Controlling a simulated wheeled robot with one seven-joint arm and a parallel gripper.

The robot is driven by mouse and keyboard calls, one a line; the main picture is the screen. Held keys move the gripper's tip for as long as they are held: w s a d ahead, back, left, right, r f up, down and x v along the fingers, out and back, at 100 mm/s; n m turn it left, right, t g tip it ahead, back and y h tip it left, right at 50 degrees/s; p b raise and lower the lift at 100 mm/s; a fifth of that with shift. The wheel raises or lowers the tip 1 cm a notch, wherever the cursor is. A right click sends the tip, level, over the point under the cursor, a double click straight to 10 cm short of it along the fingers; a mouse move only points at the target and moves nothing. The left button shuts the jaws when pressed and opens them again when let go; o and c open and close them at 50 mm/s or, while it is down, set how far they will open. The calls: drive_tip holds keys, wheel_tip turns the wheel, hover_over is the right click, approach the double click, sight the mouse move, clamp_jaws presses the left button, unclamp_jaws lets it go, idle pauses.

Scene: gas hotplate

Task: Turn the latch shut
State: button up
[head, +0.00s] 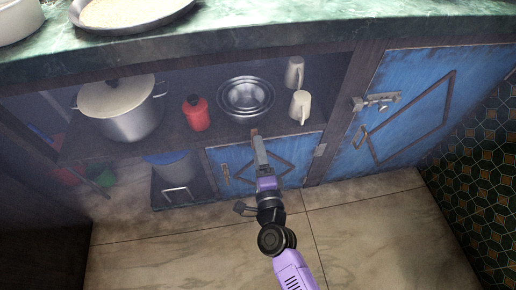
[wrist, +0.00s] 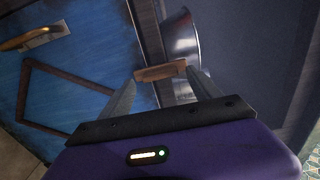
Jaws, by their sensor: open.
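The latch (wrist: 160,72) is a small brown wooden bar at the top edge of the low blue door (head: 236,165). It also shows in the head view (head: 254,132), just beyond my fingertips. In the wrist view the bar lies across the dark top rail of the door, its far end towards the open shelf. My gripper (head: 257,142) is open, and in the wrist view (wrist: 160,78) its two fingertips stand at either end of the bar. I cannot tell whether they touch it. The door looks closed, with its handle (wrist: 32,38) at the upper left in the wrist view.
The shelf behind holds steel bowls (head: 245,97), a red canister (head: 196,113), a large pot (head: 121,107) and pale mugs (head: 300,106). A taller blue door (head: 412,118) with a metal bolt (head: 378,102) is at right. The tiled floor (head: 370,235) in front is clear.

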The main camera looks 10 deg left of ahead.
drive_tip(key=v, duration=0.6)
drive_tip(key=shift+s+p, duration=0.15)
drive_tip(key=shift+p, duration=0.2)
drive_tip(key=s+d+r+n+g+h, duration=0.1)
drive_tip(key=s+d+r+n+h, duration=0.1)
drive_tip(key=s+d+r+n, duration=0.55)
drive_tip(key=s+d+r+n+g+h, duration=0.1)
drive_tip(key=s+d+r+n, duration=0.15)
drive_tip(key=s+d, duration=0.85)
drive_tip(key=s+d+r+n+g+h, duration=0.15)
drive_tip(key=s+d+r+n, duration=0.3)
drive_tip(key=s, duration=0.95)
wheel_tip(320, 180, up, 28)
drive_tip(key=p, duration=2.9)
drive_tip(key=shift+a+t, duration=0.3)
drive_tip(key=shift+t, duration=0.15)
drive_tip(key=shift+r+n+h, duration=0.15)
drive_tip(key=shift+n+h, duration=0.1)
